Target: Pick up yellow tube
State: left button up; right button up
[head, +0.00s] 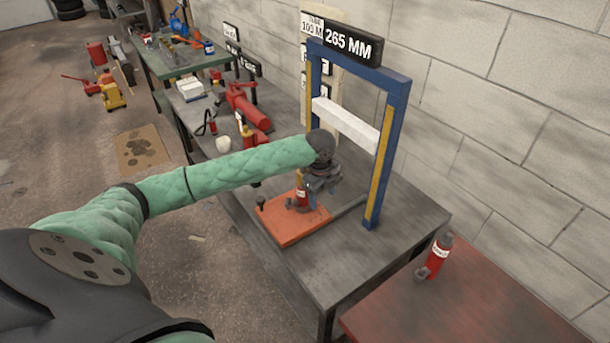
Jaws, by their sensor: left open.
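My left gripper (318,187) is above the orange base plate (292,226), in front of the blue frame. Its jaws are open. A small upright red-and-yellowish tube-like item (301,195) stands on the plate, right at the gripper and partly covered by it. I cannot tell whether the fingers touch it, or whether it is the yellow tube. Yellow strips run along the posts of the blue frame (392,110). My right gripper is out of view.
The blue frame with a white crossbar (346,125) stands on the grey bench (405,232). A red bottle (438,254) stands on the red table (470,300). Red tools (246,108) sit behind my arm. A block wall closes the right side.

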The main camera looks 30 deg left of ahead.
pick_arm(q)
notch_tip(320, 180, up, 9)
jog(key=m, duration=0.2)
send_over(303, 171)
jog(key=shift+w+a+f+g+y, duration=0.1)
jog(key=shift+w+f+g+y, duration=0.05)
jog(key=shift+g+y, duration=0.2)
jog(key=shift+a+r, duration=0.2)
jog(key=shift+a, duration=0.05)
jog(key=shift+f+p, duration=0.3)
jog(key=shift+a+f, duration=0.1)
jog(key=shift+f, duration=0.3)
jog(key=shift+w+f+p, duration=0.1)
jog(key=shift+f+p, duration=0.3)
jog(key=shift+f, duration=0.3)
jog(key=f+p, duration=0.1)
jog(key=f, duration=0.1)
jog(key=f+p, duration=0.2)
jog(key=shift+w+f, duration=0.2)
jog(key=shift+f, duration=0.2)
jog(key=c, duration=1.2)
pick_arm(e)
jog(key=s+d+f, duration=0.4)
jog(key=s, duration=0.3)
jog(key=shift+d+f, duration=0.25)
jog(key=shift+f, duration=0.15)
pick_arm(q)
jog(key=shift+r, duration=0.15)
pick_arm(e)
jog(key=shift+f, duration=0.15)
